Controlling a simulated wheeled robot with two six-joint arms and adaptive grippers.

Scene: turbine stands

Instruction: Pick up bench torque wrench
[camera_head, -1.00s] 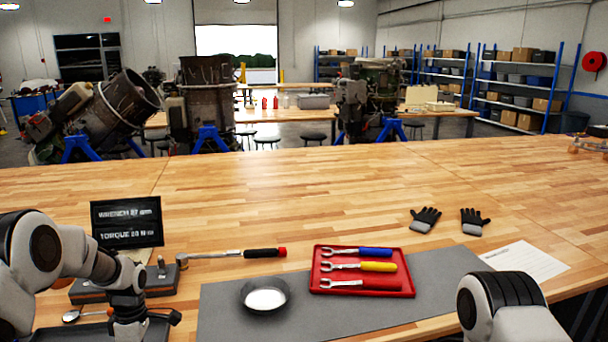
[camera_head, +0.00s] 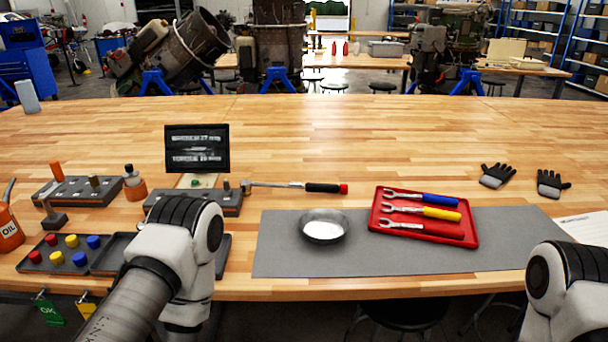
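The torque wrench (camera_head: 293,186) lies on the wooden bench, left of centre. Its metal head is at the left, by a grey block stand, and its black handle with a red end points right. Three open-ended wrenches with blue, yellow and red handles lie in a red tray (camera_head: 468,228) to its right. My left arm comes in at the lower left, in front of the block stand, but its gripper is hidden or out of view. My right arm shows at the lower right edge, and its gripper is out of view.
A dark sign (camera_head: 197,148) stands behind the block stand (camera_head: 226,203). A round dish (camera_head: 324,226) sits on the grey mat (camera_head: 285,250). Gloves (camera_head: 497,175) lie at the right. An orange oil can (camera_head: 8,228) and a tray of coloured caps (camera_head: 35,262) are at the left. The bench behind is clear.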

